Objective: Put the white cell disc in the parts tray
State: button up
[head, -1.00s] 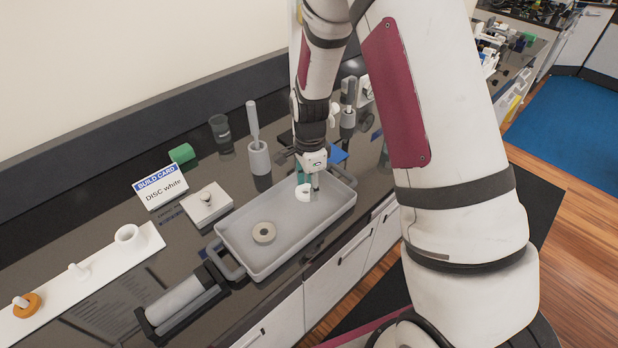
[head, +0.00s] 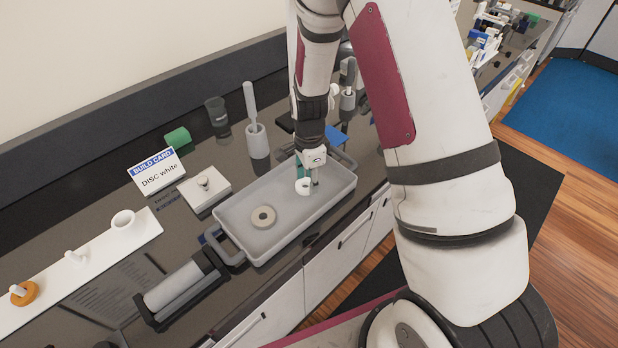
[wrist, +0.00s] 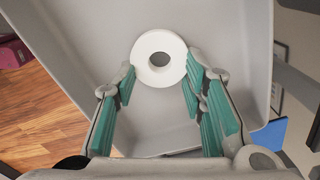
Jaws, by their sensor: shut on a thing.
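The white cell disc (wrist: 160,40) is a thick white ring with a round central hole. It sits between the green-padded fingertips of my gripper (wrist: 160,80), which is shut on it. In the head view the white disc (head: 303,187) is at the fingertips of my gripper (head: 307,181), over the right half of the grey parts tray (head: 232,240). I cannot tell whether the disc touches the tray floor. The tray (wrist: 100,35) also fills much of the wrist view.
A grey-beige ring (head: 263,217) lies in the tray's left half. A build card (head: 159,172) reading "DISC white", a small white block (head: 206,190) and a white peg rack (head: 95,262) stand left. A roller device (head: 178,288) is at front left; a holder (head: 257,140) stands behind.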

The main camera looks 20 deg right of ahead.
jog(key=shift+f, duration=0.3)
jog(key=o, duration=1.5)
jog(key=shift+r, duration=6.05)
